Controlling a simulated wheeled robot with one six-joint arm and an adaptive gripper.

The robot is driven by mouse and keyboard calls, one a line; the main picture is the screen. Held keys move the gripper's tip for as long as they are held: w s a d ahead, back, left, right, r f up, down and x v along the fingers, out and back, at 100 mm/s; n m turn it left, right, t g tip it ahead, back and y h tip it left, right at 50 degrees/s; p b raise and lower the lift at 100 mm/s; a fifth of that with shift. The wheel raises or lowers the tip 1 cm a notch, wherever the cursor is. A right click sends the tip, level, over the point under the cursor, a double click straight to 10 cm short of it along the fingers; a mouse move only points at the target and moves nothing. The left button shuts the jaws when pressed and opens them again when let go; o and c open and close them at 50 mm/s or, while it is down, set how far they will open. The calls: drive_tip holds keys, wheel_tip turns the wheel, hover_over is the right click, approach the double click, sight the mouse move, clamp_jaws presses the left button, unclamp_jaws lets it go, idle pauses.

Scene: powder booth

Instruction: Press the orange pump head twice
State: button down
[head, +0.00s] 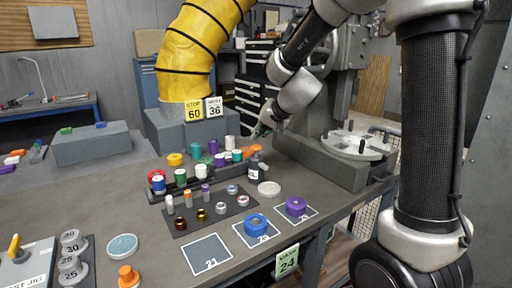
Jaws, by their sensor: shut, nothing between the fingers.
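The orange pump head (250,151) sits on top of a small dark bottle with a white label (254,170). The bottle stands upright at the right end of the rows of jars. My gripper (256,134) points down and to the left, with its fingertips shut and empty. In this view the fingertips are just above the pump head. The gripper is small here, and I cannot tell whether it touches the pump head.
Several jars and coloured caps (202,172) stand close to the left of the bottle. A white round dish (269,188) lies in front of it. A grey block with a round fixture (356,146) stands to the right. A yellow duct (196,45) hangs behind.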

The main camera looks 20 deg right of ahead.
sight(258, 145)
drive_tip(key=shift+f, duration=0.15)
drive_tip(key=shift+f, duration=0.3)
drive_tip(key=shift+f, duration=1)
idle(0.9)
drive_tip(key=shift+r, duration=1.45)
drive_tip(key=shift+r, duration=2.5)
